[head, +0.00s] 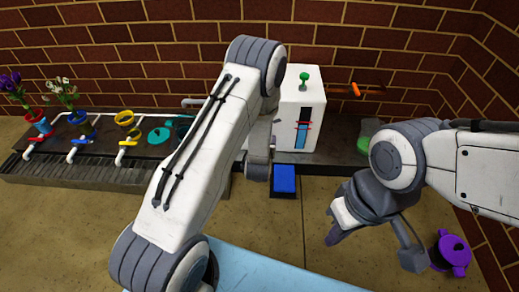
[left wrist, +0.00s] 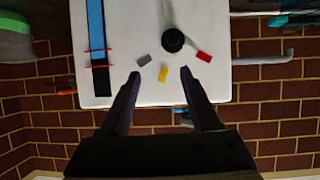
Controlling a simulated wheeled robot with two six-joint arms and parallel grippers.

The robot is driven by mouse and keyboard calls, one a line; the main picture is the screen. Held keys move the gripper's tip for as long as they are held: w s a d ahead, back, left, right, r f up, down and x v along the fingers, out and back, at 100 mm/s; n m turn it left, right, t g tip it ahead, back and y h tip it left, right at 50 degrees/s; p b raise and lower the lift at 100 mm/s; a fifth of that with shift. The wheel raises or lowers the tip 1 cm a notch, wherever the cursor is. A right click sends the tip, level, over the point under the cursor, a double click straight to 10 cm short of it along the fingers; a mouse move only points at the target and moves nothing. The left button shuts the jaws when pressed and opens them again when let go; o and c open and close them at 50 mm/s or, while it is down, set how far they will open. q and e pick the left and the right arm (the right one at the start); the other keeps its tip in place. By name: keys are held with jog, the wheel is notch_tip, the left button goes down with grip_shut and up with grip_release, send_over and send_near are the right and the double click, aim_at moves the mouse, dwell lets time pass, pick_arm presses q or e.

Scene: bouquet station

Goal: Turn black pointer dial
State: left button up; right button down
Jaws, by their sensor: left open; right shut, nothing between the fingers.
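The black pointer dial (left wrist: 172,40) is on the face of a white box (head: 315,90). In the left wrist view it has grey (left wrist: 143,60), yellow (left wrist: 163,74) and red (left wrist: 204,56) marks around it. In the head view my left arm hides the dial and the left fingers. My right gripper (head: 333,235) is shut and empty, off to the right, low.
The box has a blue level gauge (head: 302,130) with red markers and a green knob (head: 304,77) on top. A blue block (head: 284,178) is below it. Coloured pots and taps line the bench at left. A purple pot (head: 452,252) stands at lower right.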

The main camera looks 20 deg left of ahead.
pick_arm(q)
jog(key=w+a+f+y+b, duration=0.1)
jog(key=w+a+f+b, duration=0.4)
jog(key=w+f+b, duration=0.2)
jog(key=shift+w+f+t, duration=0.25)
jog(key=shift+w+t, duration=0.05)
jog(key=shift+w, duration=0.7)
pick_arm(e)
notch_tip(320, 180, down, 8)
jog(key=shift+f, duration=0.15)
pick_arm(q)
jog(key=shift+d, duration=0.1)
grip_shut()
